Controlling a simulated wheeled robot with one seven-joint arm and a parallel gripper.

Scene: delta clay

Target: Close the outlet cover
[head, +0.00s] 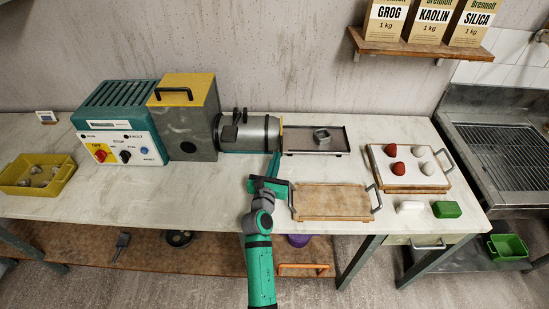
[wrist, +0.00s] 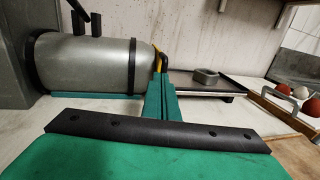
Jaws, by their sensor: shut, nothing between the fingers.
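The grey barrel (head: 250,134) of the machine lies on the table and ends at the right in a thin yellow edge (head: 281,131), which I take for the outlet cover. In the wrist view this yellow part (wrist: 157,62) with a black handle (wrist: 164,62) shows at the barrel's right end. I cannot tell how far it stands open. My gripper (head: 276,156) is shut and empty, just in front of the barrel's outlet end. In the wrist view its green fingers (wrist: 161,88) are together, overlapping the view below the yellow part. Contact is unclear.
A dark tray (head: 336,141) with a grey ring (head: 322,136) stands right of the outlet. A wooden board (head: 330,203) with handles lies in front. The green control box (head: 118,115) and yellow-topped hopper (head: 188,100) stand left. Bare table lies left of my arm.

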